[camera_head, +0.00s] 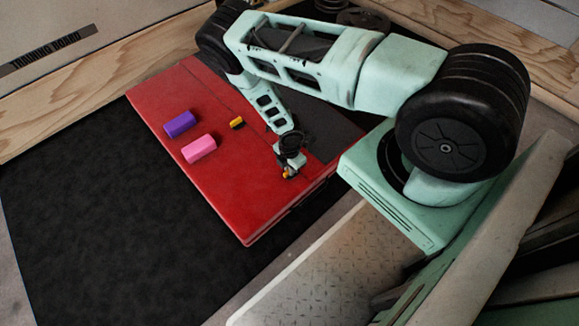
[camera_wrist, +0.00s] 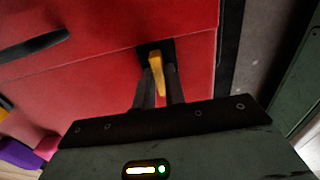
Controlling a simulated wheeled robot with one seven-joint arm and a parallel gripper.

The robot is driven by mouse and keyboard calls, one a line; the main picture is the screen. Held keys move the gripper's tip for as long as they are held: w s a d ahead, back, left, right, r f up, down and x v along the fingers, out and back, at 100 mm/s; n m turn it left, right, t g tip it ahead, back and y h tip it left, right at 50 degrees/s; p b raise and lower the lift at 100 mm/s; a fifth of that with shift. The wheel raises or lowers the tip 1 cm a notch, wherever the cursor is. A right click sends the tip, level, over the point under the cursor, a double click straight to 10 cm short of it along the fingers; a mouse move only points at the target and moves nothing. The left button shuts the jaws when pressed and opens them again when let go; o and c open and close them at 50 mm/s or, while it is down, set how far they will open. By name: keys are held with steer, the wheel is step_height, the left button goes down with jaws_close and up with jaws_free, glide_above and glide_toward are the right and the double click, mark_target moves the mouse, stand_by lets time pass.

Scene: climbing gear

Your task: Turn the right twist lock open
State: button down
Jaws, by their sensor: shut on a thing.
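A red case (camera_head: 235,185) lies flat on a black mat. Its right twist lock (camera_head: 287,174) is a small yellow lever on a black plate, mostly hidden by my gripper (camera_head: 290,162) in the head view. In the wrist view the yellow lever of this right twist lock (camera_wrist: 157,74) stands between my gripper's two dark fingers (camera_wrist: 160,88), which are shut on it. The lever runs nearly along the fingers, slightly tilted. The left twist lock (camera_head: 237,123), also yellow on black, sits farther back on the case.
A purple block (camera_head: 181,124) and a pink block (camera_head: 198,149) rest on the case, left of the left lock. A dark handle strip (camera_wrist: 34,43) shows in the wrist view. A metal tread plate (camera_head: 330,262) lies in front. The mat's left side is clear.

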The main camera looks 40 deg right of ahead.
stand_by(0.3)
steer(key=c, duration=1.5)
jaws_free()
steer(key=shift+o, duration=0.2)
step_height(320, 180, up, 17)
steer(key=p, duration=0.6)
steer(key=shift+r, duration=0.2)
